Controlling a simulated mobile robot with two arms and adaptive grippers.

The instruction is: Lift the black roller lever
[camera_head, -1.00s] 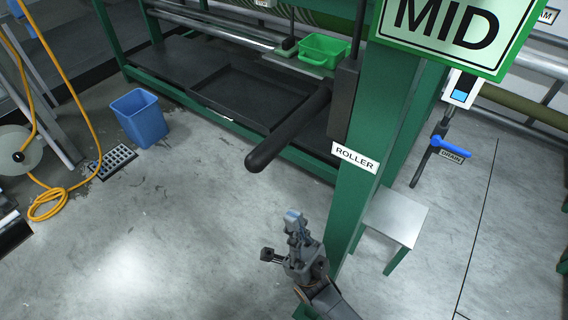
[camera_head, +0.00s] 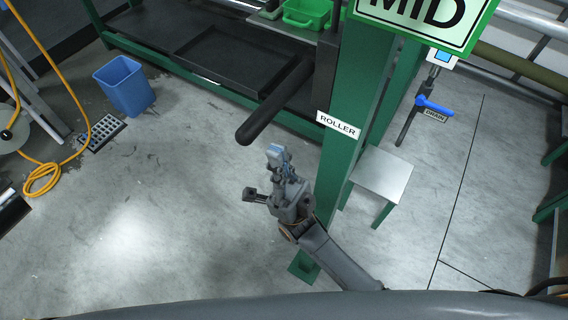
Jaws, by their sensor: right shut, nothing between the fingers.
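The black roller lever (camera_head: 276,100) is a thick dark bar with a rounded end. It slopes down and toward me from the dark slotted plate on the green post, above the ROLLER label (camera_head: 338,125). My right gripper (camera_head: 277,155) is below the lever and a little to the right of its rounded end in the picture. Its fingers are shut and empty, pointing up in the picture toward the lever. A gap of floor shows between them, so no contact is seen. My left gripper is not in view.
The green post (camera_head: 356,95) stands close on the right, with the MID sign (camera_head: 425,15) on it. A blue-handled drain lever (camera_head: 434,106) and a small grey-topped stand (camera_head: 380,172) are further right. A blue bin (camera_head: 125,88) and yellow hose (camera_head: 88,130) are left. Floor between is clear.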

